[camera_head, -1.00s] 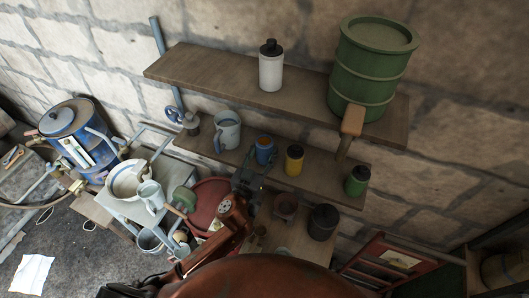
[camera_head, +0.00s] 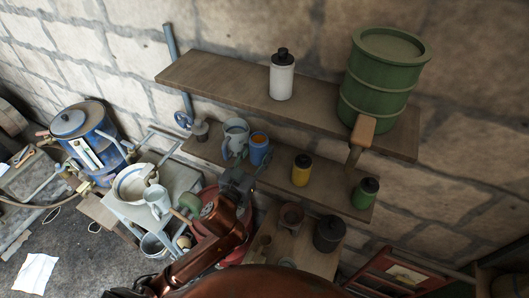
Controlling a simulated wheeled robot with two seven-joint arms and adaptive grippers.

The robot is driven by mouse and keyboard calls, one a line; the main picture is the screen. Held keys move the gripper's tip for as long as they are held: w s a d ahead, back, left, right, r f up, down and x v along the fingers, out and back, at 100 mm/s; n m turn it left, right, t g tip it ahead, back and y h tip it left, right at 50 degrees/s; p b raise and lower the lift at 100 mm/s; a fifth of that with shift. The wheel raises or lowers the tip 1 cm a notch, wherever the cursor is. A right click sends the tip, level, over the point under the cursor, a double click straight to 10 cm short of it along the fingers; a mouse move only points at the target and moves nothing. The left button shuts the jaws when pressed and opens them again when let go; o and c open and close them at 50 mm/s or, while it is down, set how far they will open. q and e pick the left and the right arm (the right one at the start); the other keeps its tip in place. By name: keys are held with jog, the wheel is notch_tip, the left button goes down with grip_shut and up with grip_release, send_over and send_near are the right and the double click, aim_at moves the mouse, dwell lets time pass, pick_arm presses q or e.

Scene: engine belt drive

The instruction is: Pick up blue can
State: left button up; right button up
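The blue can (camera_head: 259,150), with an orange top, is at the lower wall shelf, close to the right side of a grey mug (camera_head: 236,136). My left gripper (camera_head: 246,165) reaches up to it from below, with its grey fingers at the can's lower part. The fingers appear shut on the can, though their grip is partly hidden. The can looks upright; I cannot tell how far it is above the shelf. My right gripper is not in view.
A yellow can (camera_head: 301,171) and a green can (camera_head: 365,193) stand farther right on the lower shelf (camera_head: 334,199). The upper shelf (camera_head: 225,79) holds a white bottle (camera_head: 282,77) and a green barrel (camera_head: 381,80). A dark pot (camera_head: 329,234) stands below.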

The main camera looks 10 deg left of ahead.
pick_arm(q)
jog(key=s+a+r+p, duration=0.2)
jog(key=s+a+r, duration=0.1)
jog(key=s+a, duration=0.3)
jog(key=shift+r, duration=0.4)
jog(key=shift+a+p, duration=0.2)
jog(key=shift+p, duration=0.1)
dwell(0.4)
jog(key=o, duration=0.9)
grip_shut()
